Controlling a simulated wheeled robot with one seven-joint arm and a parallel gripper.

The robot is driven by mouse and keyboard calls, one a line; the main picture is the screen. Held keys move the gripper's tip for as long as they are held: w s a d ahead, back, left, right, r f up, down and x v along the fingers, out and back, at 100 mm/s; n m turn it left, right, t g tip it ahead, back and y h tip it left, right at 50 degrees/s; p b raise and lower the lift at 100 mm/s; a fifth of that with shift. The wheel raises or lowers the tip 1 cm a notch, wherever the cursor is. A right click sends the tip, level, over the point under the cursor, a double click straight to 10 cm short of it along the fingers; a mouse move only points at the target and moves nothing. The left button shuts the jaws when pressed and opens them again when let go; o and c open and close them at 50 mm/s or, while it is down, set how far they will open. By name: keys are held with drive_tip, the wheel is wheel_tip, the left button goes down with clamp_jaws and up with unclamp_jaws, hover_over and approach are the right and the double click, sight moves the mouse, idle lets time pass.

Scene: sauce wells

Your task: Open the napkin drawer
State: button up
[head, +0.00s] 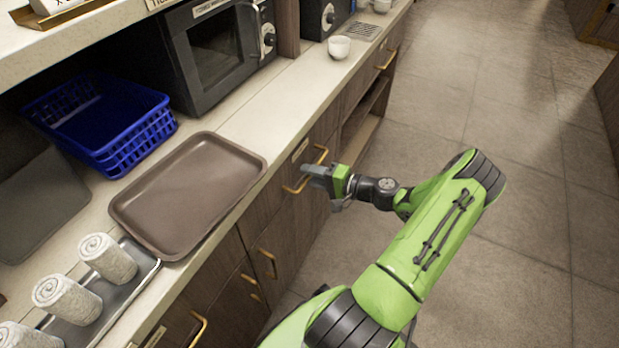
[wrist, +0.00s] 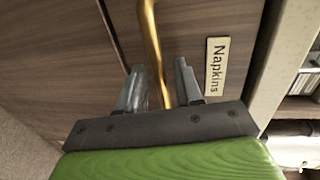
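The napkin drawer (wrist: 190,35) has a brown wood-grain front with a "Napkins" label (wrist: 216,66) and a brass handle (wrist: 152,45). In the head view the handle (head: 291,188) is on the cabinet front below the counter edge, and the drawer looks closed. My gripper (wrist: 160,88) has its two fingers apart, one on each side of the handle bar. In the head view my gripper (head: 316,175) is at the handle from the right. I cannot tell whether either finger touches the bar.
A brown tray (head: 125,212) lies on the counter above, beside a blue basket (head: 150,130) and rolled towels (head: 107,258). Another handle (head: 268,262) is on the cabinet nearer me. Open shelves (head: 362,140) are beyond the drawer. The floor (head: 530,200) on the right is clear.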

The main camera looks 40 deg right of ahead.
drive_tip(key=shift+w+a+f, duration=0.1)
drive_tip(key=shift+w+a, duration=0.05)
drive_tip(key=shift+w, duration=0.3)
clamp_jaws()
drive_tip(key=shift+s, duration=0.1)
